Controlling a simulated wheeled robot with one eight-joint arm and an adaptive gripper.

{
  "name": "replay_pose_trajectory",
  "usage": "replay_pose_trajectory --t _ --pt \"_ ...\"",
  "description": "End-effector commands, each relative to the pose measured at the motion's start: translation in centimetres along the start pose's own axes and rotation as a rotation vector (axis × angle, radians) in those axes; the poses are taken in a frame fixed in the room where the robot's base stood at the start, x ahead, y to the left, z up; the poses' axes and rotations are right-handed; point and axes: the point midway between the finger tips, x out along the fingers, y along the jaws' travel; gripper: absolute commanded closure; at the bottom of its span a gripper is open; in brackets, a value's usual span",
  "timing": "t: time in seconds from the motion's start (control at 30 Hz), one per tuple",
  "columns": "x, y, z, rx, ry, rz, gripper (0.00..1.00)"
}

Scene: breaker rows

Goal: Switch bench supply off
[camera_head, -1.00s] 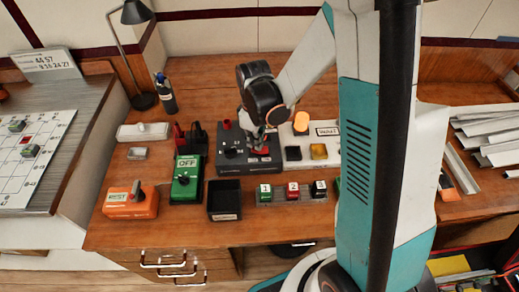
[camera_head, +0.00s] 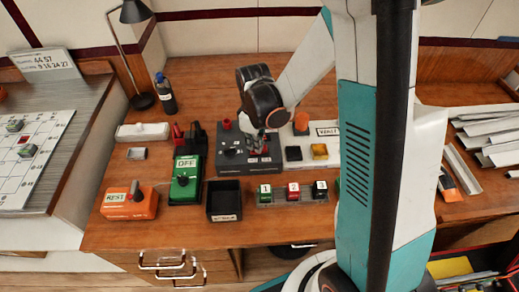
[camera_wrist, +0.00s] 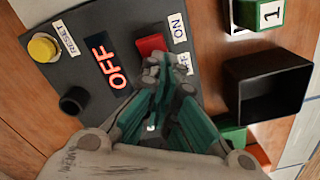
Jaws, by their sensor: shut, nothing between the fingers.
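The bench supply appears to be the dark grey box (camera_head: 232,166) under my gripper (camera_head: 266,148) in the head view. Its name label is not readable. In the wrist view, its panel (camera_wrist: 82,70) has a red rocker switch (camera_wrist: 151,45) between an ON label (camera_wrist: 179,28) and a partly hidden OFF label (camera_wrist: 184,63). A display (camera_wrist: 107,60) shows OFF in orange. My gripper (camera_wrist: 163,72) is shut and empty, with its tips at the OFF-label end of the rocker. Contact cannot be told, and the tips hide part of the switch.
The panel also has a yellow reset button (camera_wrist: 42,47) and a black knob (camera_wrist: 75,100). A black tray (camera_head: 224,216), numbered blocks (camera_head: 292,191), a green box marked OFF (camera_head: 185,186) and an orange box (camera_head: 129,203) stand nearby. Bare wood lies behind the supply.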

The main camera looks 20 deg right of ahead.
Motion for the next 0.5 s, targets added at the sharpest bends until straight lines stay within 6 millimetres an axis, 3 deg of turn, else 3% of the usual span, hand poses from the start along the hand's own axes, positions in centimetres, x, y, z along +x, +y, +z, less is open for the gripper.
replay_pose_trajectory --t 0.5 --pt "-3.1 0.0 0.0 0.0 0.0 0.0 1.0"
